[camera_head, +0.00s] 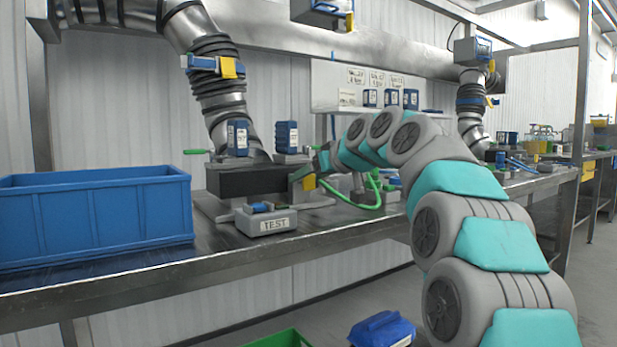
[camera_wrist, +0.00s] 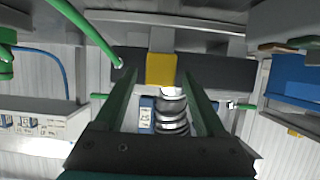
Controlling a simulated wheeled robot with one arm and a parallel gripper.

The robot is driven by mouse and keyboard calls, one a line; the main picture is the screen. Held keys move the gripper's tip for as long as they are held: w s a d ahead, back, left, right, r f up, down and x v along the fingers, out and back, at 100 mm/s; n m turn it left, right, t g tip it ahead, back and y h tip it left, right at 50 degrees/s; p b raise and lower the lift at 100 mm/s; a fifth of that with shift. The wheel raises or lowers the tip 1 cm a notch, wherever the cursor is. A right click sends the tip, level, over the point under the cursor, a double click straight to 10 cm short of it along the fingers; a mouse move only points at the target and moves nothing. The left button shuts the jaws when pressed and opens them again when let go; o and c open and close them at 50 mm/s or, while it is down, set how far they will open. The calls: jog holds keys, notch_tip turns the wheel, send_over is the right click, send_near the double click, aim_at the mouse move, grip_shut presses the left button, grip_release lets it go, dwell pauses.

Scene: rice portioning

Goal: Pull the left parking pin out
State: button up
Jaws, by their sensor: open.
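The left parking pin, with a green handle (camera_head: 193,151), sticks out to the left of the dark block (camera_head: 245,181) on the bench. In the wrist view, which looks turned over, a green pin with a pale metal end (camera_wrist: 243,106) shows at the right and seems to be the same one. My gripper (camera_head: 301,176) is at the right end of the block, away from this pin. Contact with the tab cannot be told.
A blue crate (camera_head: 110,213) stands on the left of the bench. A grey TEST box (camera_head: 265,221) sits at the front edge. Blue canisters (camera_head: 287,137) and a ribbed metal duct (camera_head: 222,95) stand behind the block. A green hose (camera_head: 352,203) loops to the right.

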jog(key=shift+w+a+f, duration=0.15)
jog(key=shift+w+a, duration=0.05)
jog(key=shift+w, duration=0.1)
grip_shut()
dwell(0.5)
jog(key=shift+s, duration=0.1)
dwell(0.7)
